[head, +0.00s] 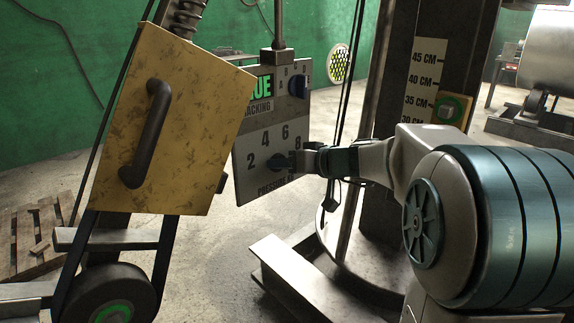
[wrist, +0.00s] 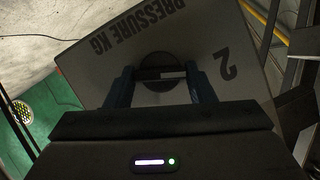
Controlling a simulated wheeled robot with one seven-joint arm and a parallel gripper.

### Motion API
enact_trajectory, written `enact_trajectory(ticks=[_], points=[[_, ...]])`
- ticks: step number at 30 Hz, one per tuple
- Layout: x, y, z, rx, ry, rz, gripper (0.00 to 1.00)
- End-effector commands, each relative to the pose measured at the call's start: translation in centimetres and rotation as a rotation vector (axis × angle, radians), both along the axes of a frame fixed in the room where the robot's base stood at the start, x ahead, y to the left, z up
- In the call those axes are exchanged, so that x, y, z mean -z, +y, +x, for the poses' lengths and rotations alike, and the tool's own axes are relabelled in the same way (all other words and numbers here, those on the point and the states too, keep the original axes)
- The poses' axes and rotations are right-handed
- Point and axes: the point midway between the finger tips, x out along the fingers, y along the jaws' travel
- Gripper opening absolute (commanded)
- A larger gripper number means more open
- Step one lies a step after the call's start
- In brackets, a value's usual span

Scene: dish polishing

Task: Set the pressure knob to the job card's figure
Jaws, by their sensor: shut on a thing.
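The pressure knob (head: 279,161) is a dark round knob low on a grey panel (head: 243,182). The figures 2, 4, 6 and 8 arc above it, with partly covered "PRESSURE" lettering below. My gripper (head: 296,161) reaches in from the right and is shut on this knob. In the wrist view, the knob (wrist: 158,66) sits between the two fingers of my gripper (wrist: 160,86), upside down beside "PRESSURE KG" and a 2. I cannot tell which figure the knob points to. No readable job card figure shows; a sign (head: 258,96) ending "UE" and "ACKING" is partly covered.
A yellow box (head: 190,125) with a dark handle stands close left of the panel and overlaps it. A dark column (head: 392,90) with a height scale stands behind my arm. A wheel (head: 110,295) is at lower left.

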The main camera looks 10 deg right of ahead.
Motion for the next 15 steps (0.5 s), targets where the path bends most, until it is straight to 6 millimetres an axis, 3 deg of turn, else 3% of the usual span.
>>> enact_trajectory(ticks=[15], points=[[0.61,-0.19,0.11,-0.001,0.158,0.253,0.26]])
